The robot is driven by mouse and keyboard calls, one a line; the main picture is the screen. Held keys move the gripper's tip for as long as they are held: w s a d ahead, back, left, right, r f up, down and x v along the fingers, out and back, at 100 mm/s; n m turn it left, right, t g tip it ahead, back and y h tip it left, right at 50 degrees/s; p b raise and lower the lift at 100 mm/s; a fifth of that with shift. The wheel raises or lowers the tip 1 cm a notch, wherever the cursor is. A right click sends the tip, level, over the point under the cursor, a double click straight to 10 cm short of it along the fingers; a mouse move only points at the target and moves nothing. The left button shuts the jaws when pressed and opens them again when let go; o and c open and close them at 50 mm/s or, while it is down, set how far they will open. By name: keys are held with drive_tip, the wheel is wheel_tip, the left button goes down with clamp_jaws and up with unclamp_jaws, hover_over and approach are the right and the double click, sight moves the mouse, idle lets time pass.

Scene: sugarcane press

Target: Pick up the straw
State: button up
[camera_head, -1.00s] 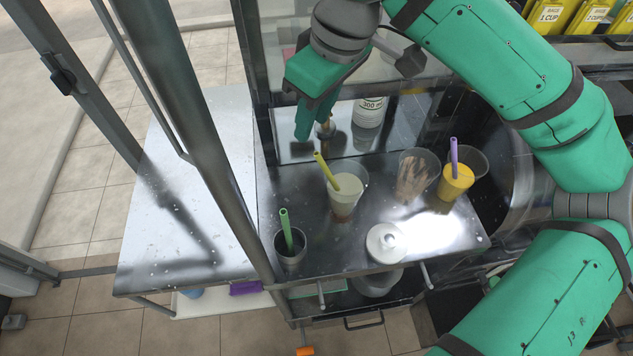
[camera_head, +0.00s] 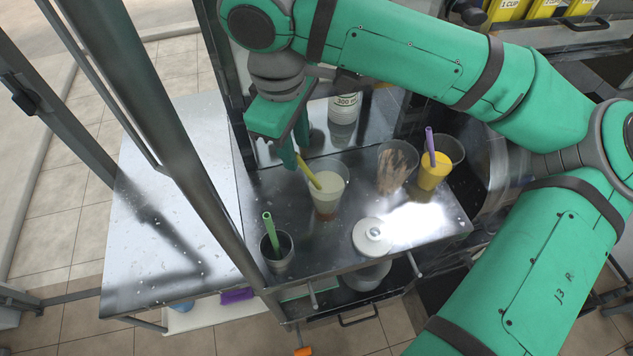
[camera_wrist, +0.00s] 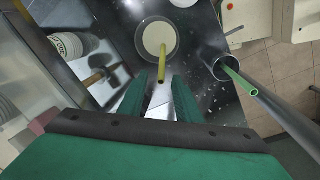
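A yellow straw (camera_head: 309,172) leans in a clear cup of pale drink (camera_head: 326,192) in the middle of the metal counter. A green straw (camera_head: 270,233) stands in a metal cup (camera_head: 279,257) at the front left, and a purple straw (camera_head: 430,145) stands in a cup of yellow drink (camera_head: 433,174) at the right. My gripper (camera_head: 292,158) is beside the top of the yellow straw. In the wrist view, my open gripper (camera_wrist: 160,100) has the yellow straw (camera_wrist: 162,66) just ahead, in line with the gap between its fingers. The green straw (camera_wrist: 241,82) is off to the right there.
A cup with brown pieces (camera_head: 396,167) stands right of the pale drink. A white lid (camera_head: 371,237) lies near the counter's front. A white bottle (camera_head: 344,107) stands at the back. A grey frame post (camera_head: 190,140) rises left of the cups. The counter left of it is mostly clear.

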sight(298, 159)
wheel_tip(298, 159, down, 4)
drive_tip(key=shift+w+d+f, duration=0.1)
drive_tip(key=shift+d, duration=0.05)
drive_tip(key=shift+c, duration=0.4)
clamp_jaws()
drive_tip(key=shift+r, duration=0.2)
